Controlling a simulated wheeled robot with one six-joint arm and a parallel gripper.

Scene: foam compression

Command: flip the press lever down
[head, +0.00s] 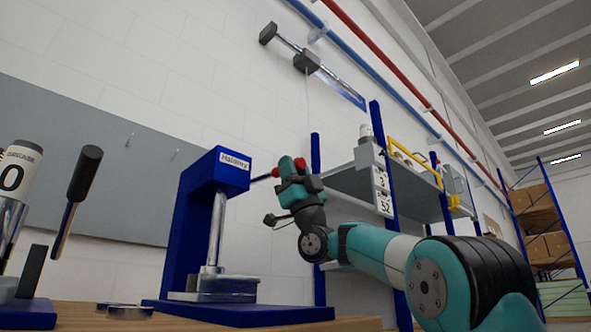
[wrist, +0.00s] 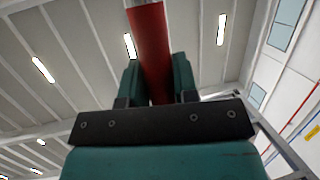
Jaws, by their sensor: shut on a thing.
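The blue press (head: 202,200) stands on the wooden bench with its blue base plate flat. Its lever has a red handle (head: 300,164) that sticks out to the right from the press head, roughly level. My gripper (head: 288,172) is at the right of the press head, shut on the red handle. In the wrist view the red handle (wrist: 150,45) runs up between the two teal fingers of my gripper (wrist: 159,85). Under the press ram, a clear, low container (head: 228,284) sits on the press plate. What it holds is hard to tell.
Metal rings (head: 130,311) lie on the bench left of the base. A shelf with blue posts (head: 350,185) stands behind my arm.

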